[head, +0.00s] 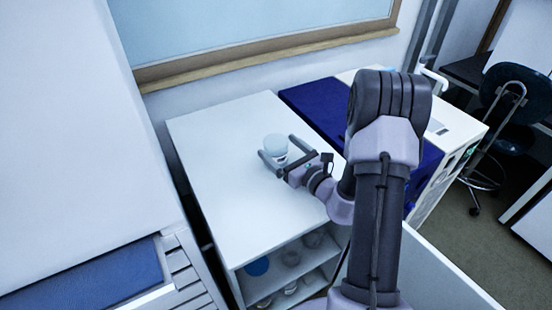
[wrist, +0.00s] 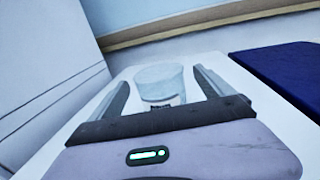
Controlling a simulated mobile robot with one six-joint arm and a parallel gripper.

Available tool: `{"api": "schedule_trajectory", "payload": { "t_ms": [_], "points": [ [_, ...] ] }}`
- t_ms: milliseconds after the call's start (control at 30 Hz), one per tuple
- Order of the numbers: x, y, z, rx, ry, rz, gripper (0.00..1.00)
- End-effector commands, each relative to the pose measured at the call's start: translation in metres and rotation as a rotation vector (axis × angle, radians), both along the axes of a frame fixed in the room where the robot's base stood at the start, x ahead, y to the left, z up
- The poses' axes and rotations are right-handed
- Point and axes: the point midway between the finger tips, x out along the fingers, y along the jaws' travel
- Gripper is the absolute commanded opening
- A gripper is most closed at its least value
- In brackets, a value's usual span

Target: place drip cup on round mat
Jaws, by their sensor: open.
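The drip cup (head: 276,144) is a small pale, whitish cup standing on the white cabinet top. My gripper (head: 277,157) is open, with its two fingers reaching either side of the cup. In the wrist view the cup (wrist: 160,82) stands upright between the fingers of my gripper (wrist: 159,88), with a gap on each side. The gripper body hides the cup's lower front there. I cannot make out a round mat for certain; a blue round thing (head: 257,266) shows on the shelf below the top.
The white cabinet top (head: 215,150) is otherwise clear. Its open shelves hold several round items (head: 291,255). A dark blue surface (head: 314,103) adjoins on the right. A wall with a wooden-framed window (head: 260,53) stands behind. A dark chair (head: 515,100) is far right.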

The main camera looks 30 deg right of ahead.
Motion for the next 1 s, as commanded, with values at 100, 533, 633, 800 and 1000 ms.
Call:
{"api": "schedule_trajectory", "payload": {
  "t_ms": [100,533,633,800,1000],
  "points": [
    [0.019,0.004,-0.003,-0.003,-0.001,0.002,0.92],
    [0.024,0.004,-0.001,-0.001,0.0,0.0,0.59],
    [0.024,0.004,-0.001,-0.001,0.0,0.0,0.39],
    [0.024,0.004,-0.001,-0.001,0.0,0.0,0.2],
    [0.024,0.004,0.004,-0.001,0.0,0.0,0.2]
  ]
}}
